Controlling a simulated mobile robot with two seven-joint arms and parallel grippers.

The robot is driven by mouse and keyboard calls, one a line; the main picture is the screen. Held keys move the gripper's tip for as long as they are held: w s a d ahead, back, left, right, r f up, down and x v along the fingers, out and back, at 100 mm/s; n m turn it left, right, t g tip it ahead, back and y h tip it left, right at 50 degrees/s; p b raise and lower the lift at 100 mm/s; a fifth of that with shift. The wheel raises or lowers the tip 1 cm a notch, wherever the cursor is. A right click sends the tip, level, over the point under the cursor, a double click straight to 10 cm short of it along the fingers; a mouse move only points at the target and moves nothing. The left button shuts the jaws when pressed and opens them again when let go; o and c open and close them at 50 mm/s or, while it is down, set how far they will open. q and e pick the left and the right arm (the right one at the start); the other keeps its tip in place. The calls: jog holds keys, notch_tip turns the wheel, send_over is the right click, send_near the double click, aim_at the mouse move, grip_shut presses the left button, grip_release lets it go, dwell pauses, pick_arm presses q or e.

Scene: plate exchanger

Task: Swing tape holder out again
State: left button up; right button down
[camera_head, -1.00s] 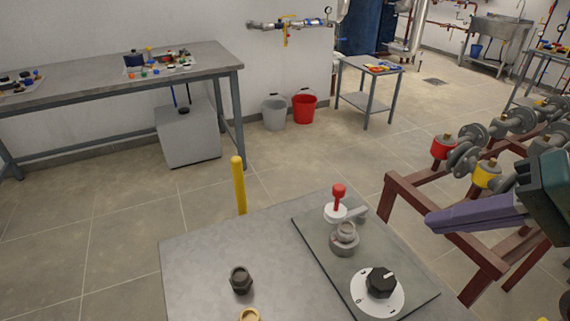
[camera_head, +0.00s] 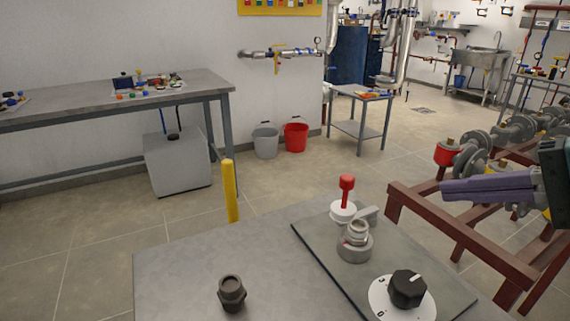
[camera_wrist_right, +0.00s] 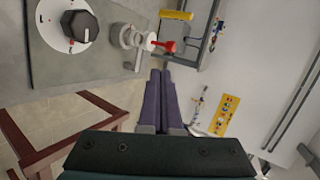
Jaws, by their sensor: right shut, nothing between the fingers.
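A white disc-shaped piece with a red upright handle (camera_head: 347,184), apparently the tape holder, stands at the back of the grey plate (camera_head: 318,252). A grey arm beside it points toward a threaded metal fitting (camera_head: 356,242). The red and white piece also shows in the right wrist view (camera_wrist_right: 163,46), near the fingertips. My right gripper (camera_head: 444,190) has purple fingers pressed together. It is empty, to the right of the red handle and apart from it in the head view. In the wrist view its fingers (camera_wrist_right: 160,72) lie side by side. My left gripper is not visible.
A black knob on a white dial (camera_head: 408,289) sits at the plate's front. A dark hex fitting (camera_head: 232,292) stands on the table (camera_head: 180,262) to the left. A yellow post (camera_head: 230,190) rises behind the table. A brown-red frame (camera_head: 448,228) with valves stands at right.

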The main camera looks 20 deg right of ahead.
jog(key=b, duration=0.1)
send_near(353, 184)
notch_tip(353, 184, down, 3)
jog(key=w, duration=0.1)
jog(key=shift+w+a+f, duration=0.1)
jog(key=shift+w+a, duration=0.2)
jog(key=shift+w, duration=0.4)
jog(key=shift+w+a, duration=0.3)
jog(key=shift+w, duration=0.4)
jog(key=shift+w+a, duration=0.3)
jog(key=shift+w, duration=0.4)
